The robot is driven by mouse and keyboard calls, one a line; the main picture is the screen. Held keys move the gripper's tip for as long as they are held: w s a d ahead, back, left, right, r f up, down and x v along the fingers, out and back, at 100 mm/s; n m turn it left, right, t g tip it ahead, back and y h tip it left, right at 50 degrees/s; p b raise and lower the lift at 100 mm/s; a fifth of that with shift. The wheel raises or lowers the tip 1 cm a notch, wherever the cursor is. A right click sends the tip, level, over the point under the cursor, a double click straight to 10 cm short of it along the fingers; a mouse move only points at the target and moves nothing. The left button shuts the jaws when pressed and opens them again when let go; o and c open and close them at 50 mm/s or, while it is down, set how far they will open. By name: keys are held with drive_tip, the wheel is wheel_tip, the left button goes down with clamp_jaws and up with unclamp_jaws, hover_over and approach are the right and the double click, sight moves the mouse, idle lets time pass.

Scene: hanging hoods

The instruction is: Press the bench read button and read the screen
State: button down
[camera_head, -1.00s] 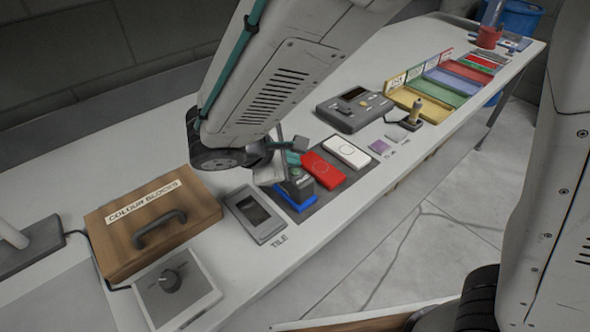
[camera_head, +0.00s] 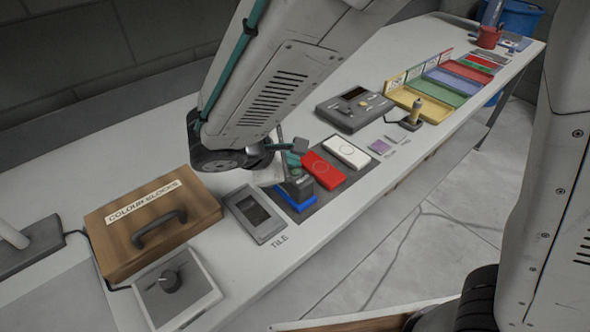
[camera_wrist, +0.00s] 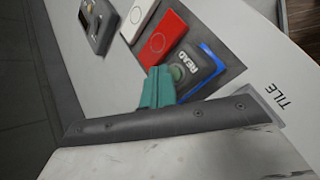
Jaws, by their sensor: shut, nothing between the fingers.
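In the head view the block (camera_head: 297,186) stands beside the red tile, partly behind my gripper. My gripper (camera_wrist: 157,88) is shut and empty, its teal fingertips right by the button in the wrist view. Whether they touch it I cannot tell. In the head view my gripper (camera_head: 292,158) is just behind the block. A grey console (camera_head: 354,109) with a small dark screen (camera_head: 353,93) stands farther along the bench. Its screen is too small to read.
Red (camera_head: 324,170) and white (camera_head: 346,152) tiles lie on the dark mat. A grey unit with a dark window (camera_head: 255,213), a wooden box marked COLOUR BLOCKS (camera_head: 152,222) and a knob box (camera_head: 176,287) stand nearer. Coloured trays (camera_head: 446,87) are farther off.

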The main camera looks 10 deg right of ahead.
drive_tip(key=shift+f, duration=0.3)
drive_tip(key=shift+f, duration=0.4)
idle(0.5)
drive_tip(key=shift+r, duration=0.85)
drive_tip(key=shift+r, duration=2.5)
drive_tip(key=shift+s, duration=0.1)
